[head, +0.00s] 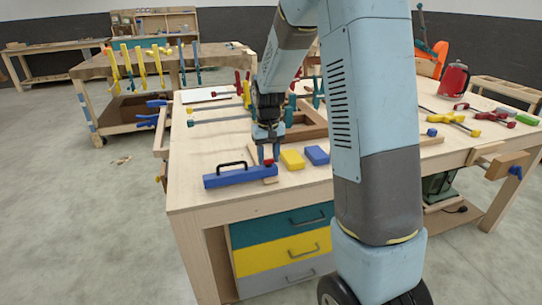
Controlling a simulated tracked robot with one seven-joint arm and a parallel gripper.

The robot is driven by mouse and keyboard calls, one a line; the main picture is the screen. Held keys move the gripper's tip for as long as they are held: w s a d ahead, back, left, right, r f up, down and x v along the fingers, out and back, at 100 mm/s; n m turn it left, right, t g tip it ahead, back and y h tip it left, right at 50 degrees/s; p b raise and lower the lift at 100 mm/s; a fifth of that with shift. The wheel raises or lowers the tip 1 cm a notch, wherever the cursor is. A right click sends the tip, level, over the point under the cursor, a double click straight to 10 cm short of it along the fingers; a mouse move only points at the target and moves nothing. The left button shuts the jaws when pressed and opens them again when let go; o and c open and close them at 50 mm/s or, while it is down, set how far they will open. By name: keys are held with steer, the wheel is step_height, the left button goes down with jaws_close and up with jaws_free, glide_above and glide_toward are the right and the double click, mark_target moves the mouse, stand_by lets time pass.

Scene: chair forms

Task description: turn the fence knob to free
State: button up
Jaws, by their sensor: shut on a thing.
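A long blue fence (238,178) with a black arched handle lies near the front left edge of the wooden workbench top. A small red knob (268,162) shows at the right end of the fence, above a small wooden piece (270,180). My gripper (268,157) points down at that end, with its fingers shut on the red knob. The fingers hide part of the knob. Any mark of its turned position is too small to read.
A yellow block (292,159) and a blue block (316,155) lie just right of my gripper. Clamps and a wooden frame lie behind it. A red canister (453,79) stands at the far right. The bench's front left corner is clear.

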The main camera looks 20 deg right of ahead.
steer(key=shift+s+a+f, duration=0.1)
steer(key=shift+s, duration=0.05)
steer(key=o, duration=1.1)
steer(key=shift+c, duration=0.2)
step_height(320, 180, up, 14)
